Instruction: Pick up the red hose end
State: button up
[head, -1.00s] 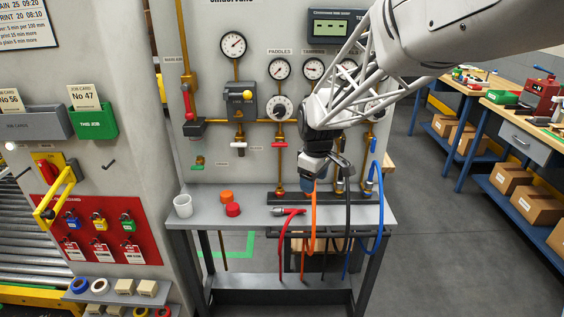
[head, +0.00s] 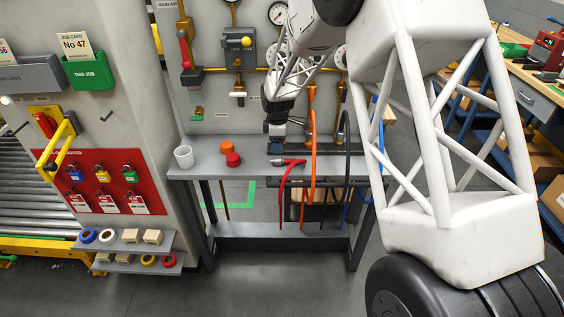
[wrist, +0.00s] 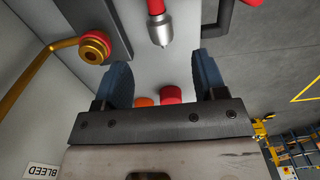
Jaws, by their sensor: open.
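The red hose end (head: 288,162), a metal tip on a red hose, lies on the grey shelf (head: 205,170). Its hose hangs over the shelf's front edge. My gripper (head: 276,146) is just behind and slightly left of it in the head view, with its fingers hard to make out there. In the wrist view, my gripper (wrist: 160,62) is open with two blue-padded fingers and nothing between them. The metal tip of the red hose end (wrist: 161,30) shows beyond the fingertips, roughly in line with the gap, not touching either finger.
An orange hose (head: 313,140) stands close to the right, with black and blue hoses beyond it. An orange cap (head: 226,146), a red cap (head: 233,159) and a white cup (head: 184,156) are on the shelf's left. A brass pipe fitting (wrist: 94,47) is near the left finger.

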aim_at(278, 158)
jog(key=shift+f, duration=0.1)
dwell(0.3)
jog(key=shift+f, duration=1.25)
jog(key=shift+f, duration=0.1)
jog(key=shift+f, duration=2.5)
jog(key=shift+c, duration=0.2)
grip_shut()
